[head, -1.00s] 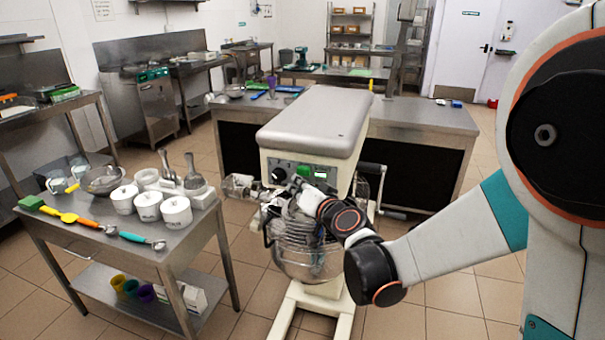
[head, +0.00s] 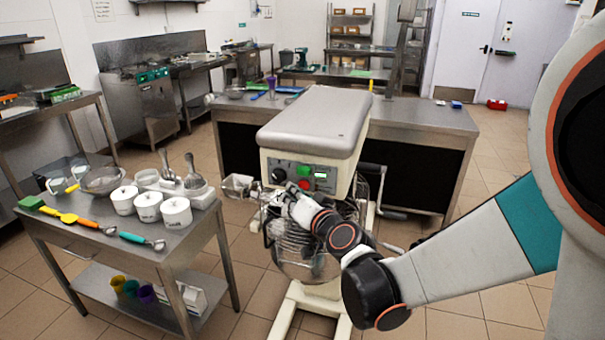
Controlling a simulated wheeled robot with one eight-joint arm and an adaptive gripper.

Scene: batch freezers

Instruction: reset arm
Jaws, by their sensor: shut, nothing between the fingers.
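My gripper (head: 287,203) is shut and empty. It shows small in the head view, in front of the mixer-like machine (head: 313,118), just below its control panel. My forearm reaches in from the right and partly hides the machine's wire guard and bowl (head: 305,262). The panel has a black knob (head: 279,174), a green button (head: 304,170) and a red button (head: 307,185). I cannot tell whether the gripper touches the machine.
A steel side table (head: 150,262) at left holds white tubs (head: 176,212), scoops and a bowl (head: 103,180). A steel counter (head: 425,115) stands behind the machine. A crank handle (head: 392,214) juts out at the machine's right. Floor is open at right.

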